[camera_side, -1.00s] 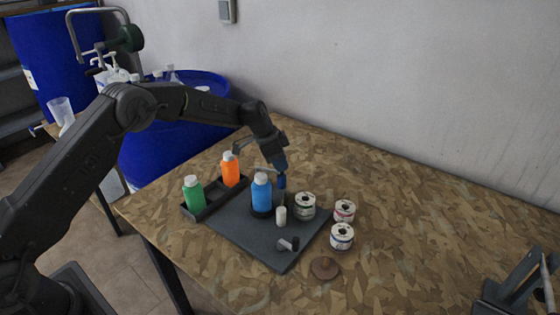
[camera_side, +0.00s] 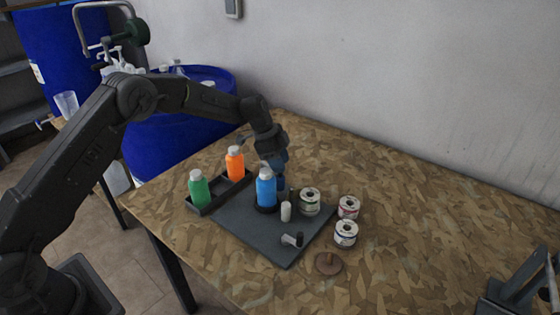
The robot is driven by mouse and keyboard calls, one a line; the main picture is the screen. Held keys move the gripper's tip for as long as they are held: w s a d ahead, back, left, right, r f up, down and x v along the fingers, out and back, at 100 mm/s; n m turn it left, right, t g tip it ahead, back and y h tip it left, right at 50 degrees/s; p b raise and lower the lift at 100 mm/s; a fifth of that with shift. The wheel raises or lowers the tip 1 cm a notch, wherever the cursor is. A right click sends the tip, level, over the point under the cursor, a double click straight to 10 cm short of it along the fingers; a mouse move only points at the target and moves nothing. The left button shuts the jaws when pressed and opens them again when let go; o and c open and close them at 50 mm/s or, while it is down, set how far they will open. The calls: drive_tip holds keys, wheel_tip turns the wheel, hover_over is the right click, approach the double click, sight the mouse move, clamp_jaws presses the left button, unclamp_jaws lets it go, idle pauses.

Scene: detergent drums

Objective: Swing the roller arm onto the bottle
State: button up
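A blue bottle (camera_side: 266,189) with a pale cap stands upright on a dark round base on the grey plate (camera_side: 248,237). A small upright white roller (camera_side: 286,211) stands just right of the bottle, with a gap between them; the arm carrying it is too small to make out. My gripper (camera_side: 280,184) points down right behind the bottle, close to the roller. The bottle partly hides its fingers, so I cannot tell whether it is open or touches anything.
A green bottle (camera_side: 198,188) and an orange bottle (camera_side: 235,163) stand in a dark tray (camera_side: 216,199). Several label rolls (camera_side: 346,233) stand at the plate's right. A small dark-ended part (camera_side: 292,240) lies on the plate's front. A brown disc (camera_side: 328,264) lies nearby.

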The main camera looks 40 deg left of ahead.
drive_tip(key=shift+o, duration=1.2)
drive_tip(key=shift+r, duration=0.1)
drive_tip(key=v, duration=1.3)
drive_tip(key=shift+r, duration=0.3)
drive_tip(key=shift+s+a, duration=0.1)
drive_tip(key=s+d+r+n+t+y, duration=0.1)
drive_tip(key=s+d+r+n, duration=0.15)
drive_tip(key=s+r, duration=0.45)
drive_tip(key=s+d+r+n+y, duration=0.1)
drive_tip(key=s+r+n, duration=0.35)
drive_tip(key=s, duration=0.55)
drive_tip(key=s+f+n+t+y, duration=0.1)
drive_tip(key=s+n, duration=0.2)
drive_tip(key=s, duration=0.7)
drive_tip(key=s+d+f+n+t+y, duration=0.1)
drive_tip(key=s+f+n, duration=0.1)
drive_tip(key=s, duration=0.8)
drive_tip(key=shift+s+n+t, duration=0.35)
drive_tip(key=shift+n+t, duration=0.05)
drive_tip(key=shift+n, duration=0.2)
